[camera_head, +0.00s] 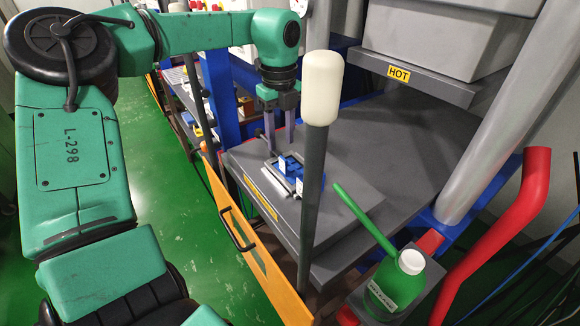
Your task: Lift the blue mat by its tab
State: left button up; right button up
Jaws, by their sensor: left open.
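My left gripper (280,143) points down over the grey platform, with its two long grey fingers apart and nothing visible between them. Just below and a little right of its fingertips is a small blue piece (288,166) with metal bars around it, lying on the platform. No tab can be made out. Whether the fingertips touch it is unclear. My right gripper is not in view.
A post with a white rounded top (322,88) stands in front of the grey platform (345,190). A green bottle (397,283) with a white cap stands at lower right, near a red pipe (500,235). A grey press head marked HOT (425,83) hangs above. A yellow-orange panel (262,262) edges the front.

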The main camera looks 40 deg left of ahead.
aim_at(283, 157)
pick_arm(q)
jog(key=f, duration=0.2)
jog(key=f+p, duration=0.1)
jog(key=f, duration=0.3)
jog(key=shift+w+f+p, duration=0.3)
jog(key=shift+w+f, duration=0.1)
jog(key=shift+f, duration=0.2)
grip_shut()
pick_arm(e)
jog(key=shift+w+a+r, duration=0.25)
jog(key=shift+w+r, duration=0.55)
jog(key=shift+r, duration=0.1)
